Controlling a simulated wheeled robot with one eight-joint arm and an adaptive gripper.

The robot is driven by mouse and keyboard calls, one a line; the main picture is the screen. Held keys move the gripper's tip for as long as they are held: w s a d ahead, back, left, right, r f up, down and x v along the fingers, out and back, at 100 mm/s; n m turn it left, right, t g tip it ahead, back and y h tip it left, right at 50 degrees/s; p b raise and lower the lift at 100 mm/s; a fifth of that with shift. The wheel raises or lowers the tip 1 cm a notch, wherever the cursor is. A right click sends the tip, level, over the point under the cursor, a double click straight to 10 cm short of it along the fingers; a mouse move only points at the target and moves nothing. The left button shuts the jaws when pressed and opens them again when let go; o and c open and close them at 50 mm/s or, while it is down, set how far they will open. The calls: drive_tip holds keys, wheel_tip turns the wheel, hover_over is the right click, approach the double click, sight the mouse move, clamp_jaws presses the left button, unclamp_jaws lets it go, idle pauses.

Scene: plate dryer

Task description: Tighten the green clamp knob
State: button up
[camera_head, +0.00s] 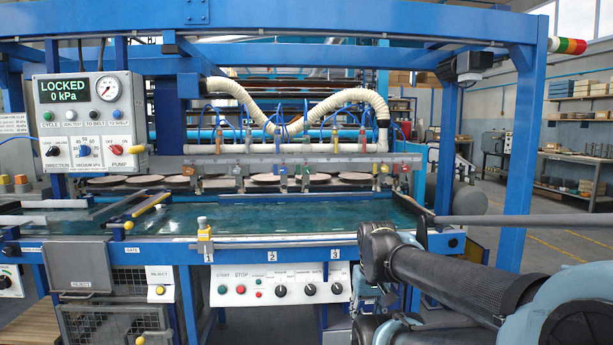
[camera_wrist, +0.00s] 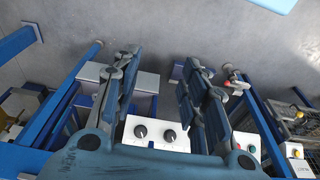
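A row of small coloured clamps or valves hangs along the pale manifold (camera_head: 290,148) of the blue machine in the head view. Grey floor and a white panel with black dials show between and below the fingers. No clamp knob is between them. In the head view my arm is at the lower right, in front of the machine, and it hides part of the machine's front.
The machine's front control panel (camera_head: 258,291) carries dials and buttons. A pressure box (camera_head: 92,122) reads LOCKED, 0 kPa. A blue upright post (camera_head: 522,150) stands at right, beyond my arm. Open floor lies farther right.

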drive_tip(key=shift+o, duration=0.6)
drive_tip(key=shift+o, duration=0.5)
drive_tip(key=shift+s+r, duration=0.15)
drive_tip(key=shift+s, duration=0.05)
drive_tip(key=n+t+y, duration=0.3)
drive_tip(key=n+t, duration=0.2)
drive_tip(key=t, duration=1.5)
approach(307, 171)
drive_tip(key=x, duration=0.9)
drive_tip(key=shift+w+r, duration=0.1)
drive_tip(key=shift+w, duration=0.15)
drive_tip(key=c, duration=1.1)
